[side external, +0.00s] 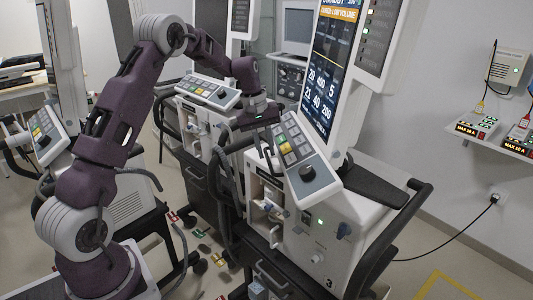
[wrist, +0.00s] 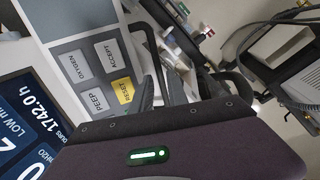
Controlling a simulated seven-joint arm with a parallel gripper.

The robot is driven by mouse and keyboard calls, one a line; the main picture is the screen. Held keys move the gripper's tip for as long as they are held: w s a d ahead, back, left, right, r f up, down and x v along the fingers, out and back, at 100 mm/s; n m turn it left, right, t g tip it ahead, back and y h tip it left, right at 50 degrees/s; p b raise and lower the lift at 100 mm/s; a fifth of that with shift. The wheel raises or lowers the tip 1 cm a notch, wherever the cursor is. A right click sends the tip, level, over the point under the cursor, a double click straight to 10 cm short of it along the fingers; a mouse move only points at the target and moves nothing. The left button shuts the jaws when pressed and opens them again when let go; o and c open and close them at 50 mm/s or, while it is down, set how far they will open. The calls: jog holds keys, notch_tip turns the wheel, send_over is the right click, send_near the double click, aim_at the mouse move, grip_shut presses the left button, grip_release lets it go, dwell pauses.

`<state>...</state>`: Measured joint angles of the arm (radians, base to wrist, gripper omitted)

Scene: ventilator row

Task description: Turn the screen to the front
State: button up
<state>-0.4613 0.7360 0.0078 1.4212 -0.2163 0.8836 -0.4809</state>
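The ventilator marked 3 stands at front right with its tall screen (side external: 330,62), which is lit with a yellow alarm band and large numbers. The screen faces left in the side view and stands above the slanted keypad panel (side external: 297,152). My gripper (side external: 258,116) is close to the left of the screen, near the keypad's upper end; contact cannot be told. In the wrist view the screen (wrist: 28,125) shows at lower left, beside the keypad (wrist: 98,75) with its yellow key. The purple gripper body fills the bottom.
Another ventilator (side external: 208,92) stands behind, close to my forearm, and one more (side external: 42,135) is at left. Black handles (side external: 400,215) project from the front ventilator. A wall shelf (side external: 490,130) with power boxes is at right, and a cable (side external: 455,240) hangs below it.

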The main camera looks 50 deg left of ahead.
jog(key=shift+w+d+f, duration=0.1)
jog(key=shift+w+f, duration=0.05)
jog(key=shift+f, duration=0.65)
grip_shut()
dwell(0.8)
